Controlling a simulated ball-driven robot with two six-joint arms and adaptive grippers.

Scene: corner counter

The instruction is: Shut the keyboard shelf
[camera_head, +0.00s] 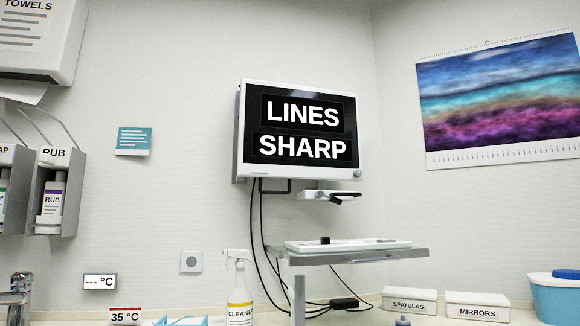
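The keyboard shelf (357,257) is a thin grey tray below the wall-mounted monitor (297,130). It sticks out from the wall and appears pulled out. A white keyboard (345,246) lies on it, with a small black object (325,240) on top near the left end. Neither of my grippers shows in the head view, so nothing is seen touching the shelf.
Black cables (262,230) hang left of the shelf. A small white bracket (325,195) sits above it. A cleaner bottle (240,300) stands at lower left. White boxes (410,300) and a blue-lidded tub (556,298) stand at right. A grey upright (298,302) shows below the shelf.

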